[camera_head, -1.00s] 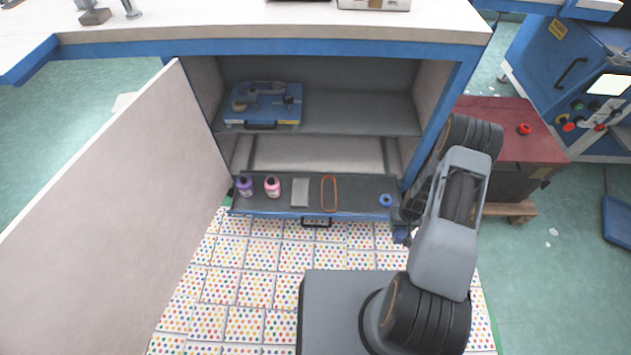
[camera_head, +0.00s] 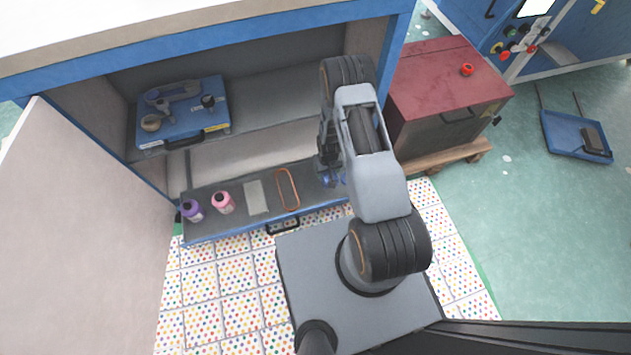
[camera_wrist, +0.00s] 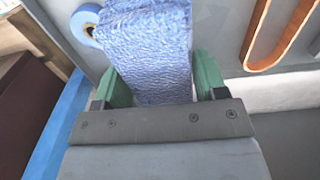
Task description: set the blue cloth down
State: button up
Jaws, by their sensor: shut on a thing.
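The blue cloth (camera_wrist: 150,50) is a textured, light blue piece held between the green fingers of my gripper (camera_wrist: 160,80) in the wrist view. It stretches forward from the fingers over the grey drawer surface. I cannot tell whether it touches that surface. In the head view my gripper (camera_head: 328,168) is at the right end of the pulled-out drawer (camera_head: 235,185), largely hidden by my arm. Small blue patches show there, but I cannot tell the cloth from the blue roll (camera_wrist: 85,22), which lies just left of the cloth in the wrist view.
A blue case (camera_head: 185,115) sits on the shelf above. The open cabinet door (camera_head: 80,220) stands left; a red-topped box (camera_head: 440,85) stands right.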

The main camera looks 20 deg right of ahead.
jog(key=b, duration=0.2)
send_over(317, 183)
notch_tip(317, 183, down, 5)
jog(key=shift+w+f, duration=0.1)
jog(key=shift+f+b, duration=0.85)
jog(key=shift+f, duration=0.65)
jog(key=shift+f, duration=0.25)
jog(key=o, duration=0.9)
jog(key=shift+r, duration=0.1)
jog(key=shift+c, duration=0.2)
